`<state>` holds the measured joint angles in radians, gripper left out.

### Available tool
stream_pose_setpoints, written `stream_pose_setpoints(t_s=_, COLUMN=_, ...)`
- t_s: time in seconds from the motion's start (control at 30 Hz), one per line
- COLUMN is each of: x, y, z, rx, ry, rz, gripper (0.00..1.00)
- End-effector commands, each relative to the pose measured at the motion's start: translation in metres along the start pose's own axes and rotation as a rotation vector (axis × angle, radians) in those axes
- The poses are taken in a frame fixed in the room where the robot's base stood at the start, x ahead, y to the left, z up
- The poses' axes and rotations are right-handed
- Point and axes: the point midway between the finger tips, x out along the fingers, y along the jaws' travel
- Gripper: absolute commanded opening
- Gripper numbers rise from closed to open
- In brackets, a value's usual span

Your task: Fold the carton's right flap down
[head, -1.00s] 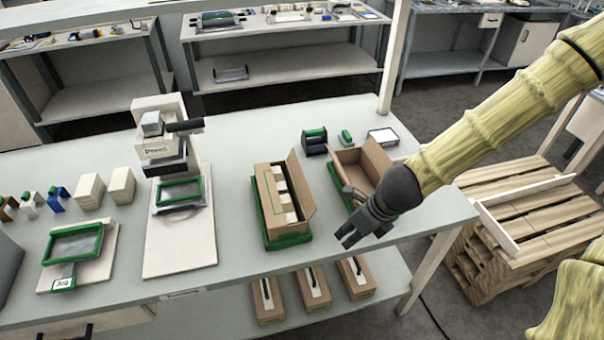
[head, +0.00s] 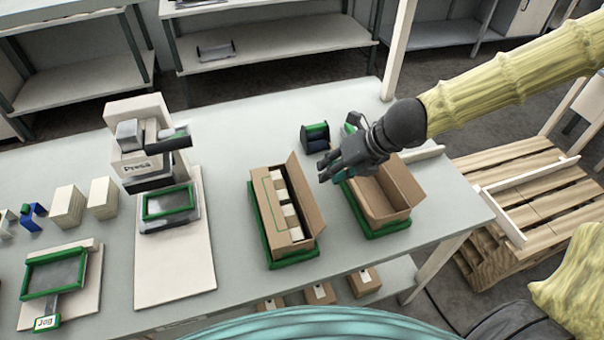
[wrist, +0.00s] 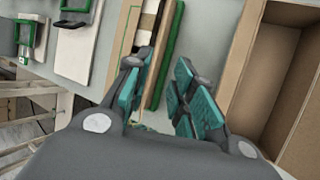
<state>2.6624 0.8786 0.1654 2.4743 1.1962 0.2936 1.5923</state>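The filled carton (head: 283,225) stands in a green tray on the bench, with white boxes inside. Its right flap (head: 306,192) stands up, leaning outward. In the wrist view the flap (wrist: 168,58) shows as a tan strip near my fingers, beside the white boxes. My gripper (head: 328,172) is empty and open, above the bench just right of the flap and near the back of the second carton. In the wrist view my gripper (wrist: 158,72) has its two teal-padded fingers apart. One overlaps the flap in view; I cannot tell whether they touch.
An open, empty carton (head: 382,212) in another green tray stands close on the right, under my wrist. A press (head: 145,150) stands to the left. A green-ended dark holder (head: 315,137) sits behind. The bench in front of the filled carton is mostly clear.

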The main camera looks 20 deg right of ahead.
Motion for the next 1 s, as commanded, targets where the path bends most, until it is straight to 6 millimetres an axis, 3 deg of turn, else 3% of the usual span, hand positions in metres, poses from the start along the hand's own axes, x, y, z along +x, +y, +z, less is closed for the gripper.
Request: stream_pose_setpoints(t_s=1.0, x=0.069, y=0.004, z=0.000, rx=-0.009, ry=0.006, rz=0.003, gripper=0.25)
